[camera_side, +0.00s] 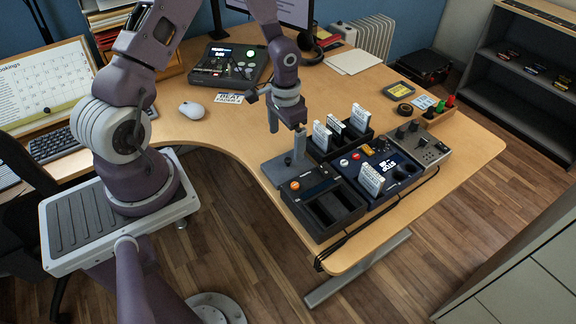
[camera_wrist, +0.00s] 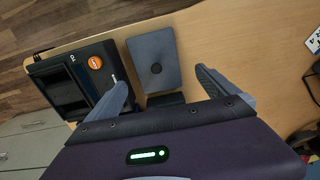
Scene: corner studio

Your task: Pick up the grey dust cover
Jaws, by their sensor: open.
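The grey dust cover (camera_side: 280,171) is a flat grey block on the desk, at the left of the black box with an orange button. In the wrist view it is a grey rectangular plate (camera_wrist: 153,46) with a small dark round spot near its middle. My gripper (camera_side: 286,138) is above the cover, pointing down. In the wrist view my gripper (camera_wrist: 160,78) has its fingers spread, one towards each side of the cover, with nothing between them held. A grey upright piece stands over the cover in the side view; I cannot tell whether it is a finger or a handle.
The black box with the orange button (camera_side: 317,200) stands close beside the cover. Behind are a black tray with white cards (camera_side: 338,140) and a blue-labelled device (camera_side: 386,164). A white mouse (camera_side: 191,110) lies to the left.

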